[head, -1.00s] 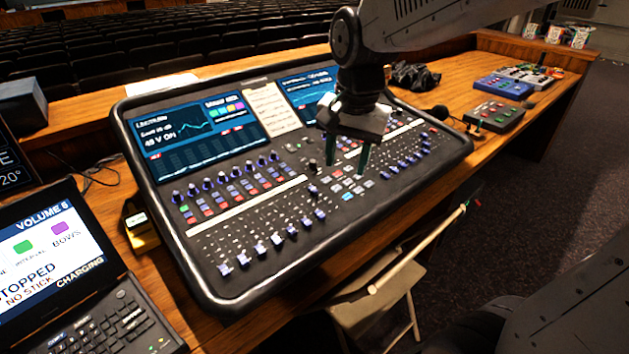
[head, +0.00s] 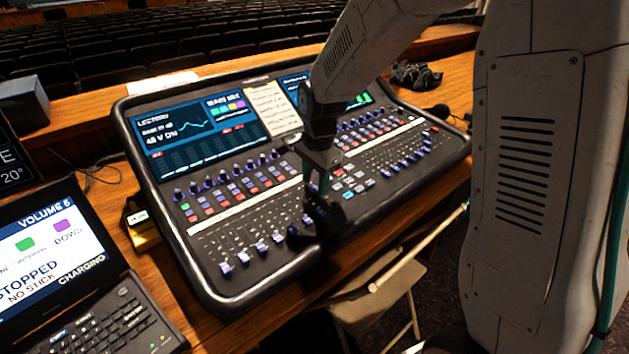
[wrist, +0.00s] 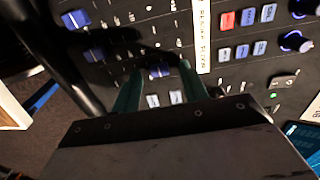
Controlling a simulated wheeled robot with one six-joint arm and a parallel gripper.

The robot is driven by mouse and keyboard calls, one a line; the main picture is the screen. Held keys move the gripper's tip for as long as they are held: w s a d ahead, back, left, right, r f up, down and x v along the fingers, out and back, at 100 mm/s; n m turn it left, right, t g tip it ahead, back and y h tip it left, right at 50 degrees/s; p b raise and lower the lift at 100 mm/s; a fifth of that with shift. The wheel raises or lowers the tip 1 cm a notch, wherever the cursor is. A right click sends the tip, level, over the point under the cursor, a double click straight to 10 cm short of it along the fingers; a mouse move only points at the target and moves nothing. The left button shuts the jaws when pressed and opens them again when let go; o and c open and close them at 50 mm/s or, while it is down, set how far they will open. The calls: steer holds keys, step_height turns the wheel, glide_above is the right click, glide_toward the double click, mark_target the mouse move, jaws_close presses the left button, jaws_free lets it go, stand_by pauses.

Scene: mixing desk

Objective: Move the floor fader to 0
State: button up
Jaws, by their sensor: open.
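The mixing desk (head: 215,291) has a row of blue fader caps (head: 261,247) along its left front. I cannot read which one is labelled floor. My gripper (head: 321,184) is open, pointing down over the right end of this row, and partly covers the caps there. In the wrist view, my two green fingers (wrist: 160,68) stand apart with a blue fader cap (wrist: 159,71) showing between their tips. I cannot tell whether they touch it. Two other blue caps (wrist: 94,54) and (wrist: 75,19) lie to its upper left.
A laptop (head: 75,275) stands at the left front. A pale stick (head: 420,248) and a folding chair (head: 370,312) are at the desk's front edge.

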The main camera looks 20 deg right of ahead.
steer(key=shift+f, duration=0.35)
jaws_close()
steer(key=shift+w+a, duration=0.1)
steer(key=shift+w, duration=0.15)
jaws_free()
steer(key=shift+r, duration=0.1)
